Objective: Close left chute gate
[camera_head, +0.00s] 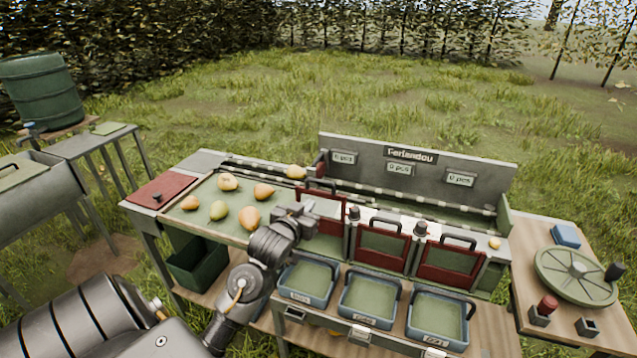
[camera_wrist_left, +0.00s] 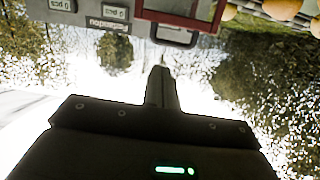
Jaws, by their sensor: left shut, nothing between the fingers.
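The left chute gate (camera_head: 328,217) is a red-framed panel that stands higher than the middle gate (camera_head: 383,247) and the right gate (camera_head: 449,264). Its dark handle (camera_head: 320,184) is at its top. My left gripper (camera_head: 306,208) is shut and empty, in front of the left gate and hiding part of it. In the left wrist view, which is upside down, my shut fingers (camera_wrist_left: 161,85) point toward a red-framed gate (camera_wrist_left: 182,12) and a grey handle (camera_wrist_left: 165,35). I cannot tell whether they touch it. My right gripper is not in view.
Several pears (camera_head: 220,210) lie on the green sorting table (camera_head: 205,195), and one pear (camera_head: 296,172) sits by the left gate. Blue trays (camera_head: 311,280) stand below the gates. A side table with a round green disc (camera_head: 575,275) is at right.

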